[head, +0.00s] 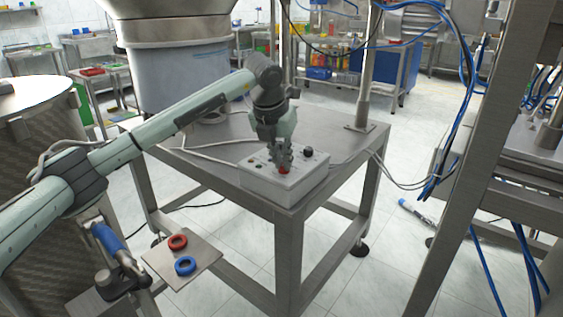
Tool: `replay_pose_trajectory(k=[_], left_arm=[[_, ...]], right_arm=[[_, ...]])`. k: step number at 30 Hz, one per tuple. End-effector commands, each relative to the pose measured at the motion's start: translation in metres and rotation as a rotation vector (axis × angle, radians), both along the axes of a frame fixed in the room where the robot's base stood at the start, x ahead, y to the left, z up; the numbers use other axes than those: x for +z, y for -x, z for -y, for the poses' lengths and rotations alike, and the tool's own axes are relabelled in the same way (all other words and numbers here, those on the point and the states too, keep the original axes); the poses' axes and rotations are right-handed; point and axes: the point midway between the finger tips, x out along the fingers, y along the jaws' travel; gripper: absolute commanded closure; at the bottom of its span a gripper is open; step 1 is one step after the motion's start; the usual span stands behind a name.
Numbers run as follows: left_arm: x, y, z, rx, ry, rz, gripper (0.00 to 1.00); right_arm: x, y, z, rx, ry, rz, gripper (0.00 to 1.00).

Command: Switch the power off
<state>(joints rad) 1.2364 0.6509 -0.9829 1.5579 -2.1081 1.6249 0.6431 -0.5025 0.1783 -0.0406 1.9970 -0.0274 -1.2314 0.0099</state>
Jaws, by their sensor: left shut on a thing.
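The light grey control box (262,189) sits at the near corner of the metal table (225,133). A black knob (308,152) stands on its top toward the back right, and small buttons show at the left of the panel. My left gripper (283,165) points down onto the box top. It is shut on a small red knob or button (284,171), mostly hidden by the fingers. I cannot tell which way the red part is turned. My right gripper is not in view.
A metal post (365,70) rises from the table's right corner. A large feeder bowl (175,60) stands behind. A small plate (205,258) with a red ring (178,242) and a blue ring (185,265) is at lower left. Cables (465,100) hang at right.

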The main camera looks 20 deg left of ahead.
Motion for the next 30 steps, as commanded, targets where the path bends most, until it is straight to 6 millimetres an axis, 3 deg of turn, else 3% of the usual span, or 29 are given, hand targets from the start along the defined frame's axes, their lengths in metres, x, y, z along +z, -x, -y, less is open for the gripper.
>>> replay_pose_trajectory(k=[12,30], left_arm=[[0.001,-0.001,0.002,0.227,0.002,0.004,1.0],[0.002,-0.001,0.002,0.273,0.003,0.003,1.0]], right_arm=[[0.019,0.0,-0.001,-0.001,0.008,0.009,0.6],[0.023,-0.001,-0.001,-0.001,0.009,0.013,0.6]])
